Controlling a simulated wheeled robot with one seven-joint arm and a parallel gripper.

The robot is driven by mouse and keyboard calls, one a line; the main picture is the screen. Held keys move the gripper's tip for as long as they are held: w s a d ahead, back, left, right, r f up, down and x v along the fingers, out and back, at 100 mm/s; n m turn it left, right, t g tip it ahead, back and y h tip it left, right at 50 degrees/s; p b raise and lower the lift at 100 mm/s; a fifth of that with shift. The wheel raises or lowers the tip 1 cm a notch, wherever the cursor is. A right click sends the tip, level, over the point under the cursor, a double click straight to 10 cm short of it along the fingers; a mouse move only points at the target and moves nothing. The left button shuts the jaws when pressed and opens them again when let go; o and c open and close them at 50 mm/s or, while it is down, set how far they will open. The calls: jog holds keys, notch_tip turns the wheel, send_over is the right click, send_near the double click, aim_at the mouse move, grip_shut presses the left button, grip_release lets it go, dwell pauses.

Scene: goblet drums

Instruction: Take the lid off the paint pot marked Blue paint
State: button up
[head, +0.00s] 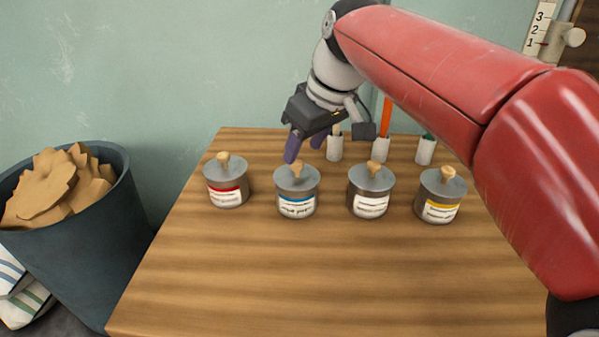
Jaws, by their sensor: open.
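The paint pot with a blue-banded label (297,207) stands upright on the wooden table, second from the left in the front row. The small writing on its label is hard to read. Its grey lid (287,181) is on, with a light wooden knob (297,169) on top. My gripper (306,147) is open and empty, with purple fingers pointing down. It appears above and behind the blue pot in the head view, apart from the lid. How far behind is hard to tell.
Similar lidded pots stand alongside: red-banded (226,197) at left, white-labelled (370,205) and yellow-banded (439,210) at right. White cups (334,150) holding sticks stand behind. The table's front (300,280) is clear. A dark bin (80,235) stands left of the table.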

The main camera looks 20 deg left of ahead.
aim_at(297, 162)
jog(key=x, duration=0.4)
jog(key=shift+s, duration=0.15)
jog(key=shift+r, duration=0.1)
grip_shut()
jog(key=shift+r, duration=0.1)
notch_tip(297, 162, up, 20)
jog(key=p, duration=0.6)
